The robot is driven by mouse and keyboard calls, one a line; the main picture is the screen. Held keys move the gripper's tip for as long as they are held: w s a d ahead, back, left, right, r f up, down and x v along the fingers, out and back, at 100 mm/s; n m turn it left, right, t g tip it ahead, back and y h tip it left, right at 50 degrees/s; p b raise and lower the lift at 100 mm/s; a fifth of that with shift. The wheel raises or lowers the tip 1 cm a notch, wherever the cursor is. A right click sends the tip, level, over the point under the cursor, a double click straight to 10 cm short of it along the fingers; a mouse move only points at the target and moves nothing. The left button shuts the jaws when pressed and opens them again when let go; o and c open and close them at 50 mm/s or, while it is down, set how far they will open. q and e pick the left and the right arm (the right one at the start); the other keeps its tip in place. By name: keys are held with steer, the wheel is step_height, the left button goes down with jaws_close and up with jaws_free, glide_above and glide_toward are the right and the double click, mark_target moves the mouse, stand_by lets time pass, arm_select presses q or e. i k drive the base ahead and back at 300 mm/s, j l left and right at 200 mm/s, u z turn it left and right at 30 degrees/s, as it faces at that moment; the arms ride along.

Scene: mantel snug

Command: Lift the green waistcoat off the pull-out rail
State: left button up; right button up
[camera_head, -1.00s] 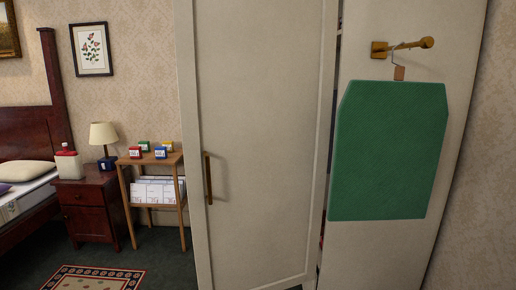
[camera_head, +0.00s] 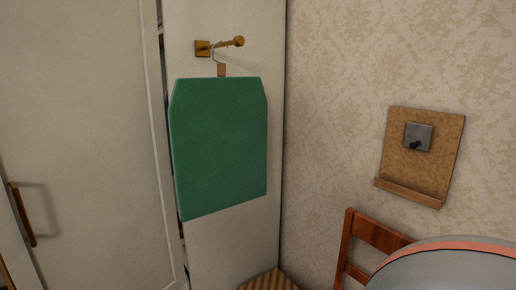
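The green waistcoat (camera_head: 220,145) hangs flat against the pale side panel of the wardrobe, left of the middle in the head view. It hangs by a thin hook with a small brown tag (camera_head: 222,70) from the brass-coloured pull-out rail (camera_head: 220,46). The rail sticks out from a square mount on the panel and ends in a rounded knob. Neither of my grippers shows in the head view.
The white wardrobe door (camera_head: 85,130) with a bar handle (camera_head: 23,214) is at left. A cork board (camera_head: 423,155) with a grey metal piece is on the right wall. A wooden chair (camera_head: 375,235) and a round grey table (camera_head: 450,270) with a reddish rim stand at lower right.

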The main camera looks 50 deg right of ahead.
mark_target(218, 126)
steer(key=j+z, duration=0.1)
steer(key=z, duration=0.35)
steer(key=i+j+z, duration=0.1)
steer(key=z, duration=0.35)
steer(key=j+z, duration=0.1)
steer(key=z, duration=0.35)
